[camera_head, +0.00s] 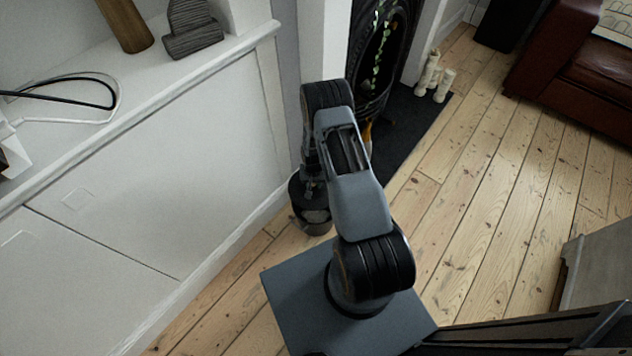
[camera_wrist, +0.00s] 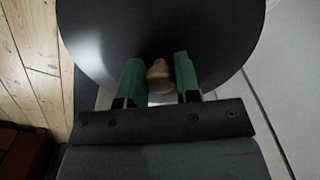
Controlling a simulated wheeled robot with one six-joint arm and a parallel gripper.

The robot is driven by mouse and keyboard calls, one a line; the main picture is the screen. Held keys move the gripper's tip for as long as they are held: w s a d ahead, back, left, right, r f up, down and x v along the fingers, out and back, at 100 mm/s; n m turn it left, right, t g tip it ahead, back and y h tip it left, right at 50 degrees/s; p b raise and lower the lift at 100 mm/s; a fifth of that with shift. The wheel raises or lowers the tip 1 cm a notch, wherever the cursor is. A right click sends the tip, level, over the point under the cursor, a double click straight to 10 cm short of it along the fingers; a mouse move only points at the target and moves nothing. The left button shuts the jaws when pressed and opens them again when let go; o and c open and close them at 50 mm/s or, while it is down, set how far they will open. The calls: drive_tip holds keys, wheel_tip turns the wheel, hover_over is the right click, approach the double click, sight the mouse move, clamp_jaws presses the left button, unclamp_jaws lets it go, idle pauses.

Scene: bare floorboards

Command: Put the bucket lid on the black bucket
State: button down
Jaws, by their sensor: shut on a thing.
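The bucket lid (camera_wrist: 100,30) is a large, dark, round disc with a small wooden knob (camera_wrist: 159,78) in the wrist view. My gripper (camera_wrist: 158,70) has its green fingers on either side of the knob and is shut on it. In the head view, the black bucket (camera_head: 316,217) stands on the floor beside the white cabinet, partly hidden by my arm. A dark round shape that looks like the lid (camera_head: 297,188) is over the bucket there. I cannot tell whether the lid touches the rim. The bucket's inside is hidden.
The white cabinet (camera_head: 170,150) runs close along the left. A black fireplace (camera_head: 385,50) with a dark hearth (camera_head: 412,125) lies beyond my arm. Open floorboards (camera_head: 480,200) lie to the right, with a brown sofa (camera_head: 565,60) at the back.

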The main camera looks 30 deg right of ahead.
sight(316, 187)
drive_tip(key=shift+s+d+f+m, duration=0.2)
drive_tip(key=shift+s+f, duration=0.1)
drive_tip(key=shift+f, duration=0.3)
drive_tip(key=shift+s+d+f+m, duration=0.15)
drive_tip(key=shift+s+f, duration=0.1)
drive_tip(key=shift+f, duration=0.3)
drive_tip(key=shift+f+b, duration=2.05)
drive_tip(key=shift+f, duration=0.85)
drive_tip(key=shift+s+a+f+b, duration=0.1)
drive_tip(key=shift+f+b, duration=0.05)
drive_tip(key=shift+b, duration=0.25)
drive_tip(key=shift+f+b, duration=0.85)
drive_tip(key=c, duration=0.8)
unclamp_jaws()
drive_tip(key=shift+o, duration=0.2)
drive_tip(key=shift+r, duration=0.15)
drive_tip(key=shift+r+p, duration=2.4)
drive_tip(key=shift+r, duration=1.05)
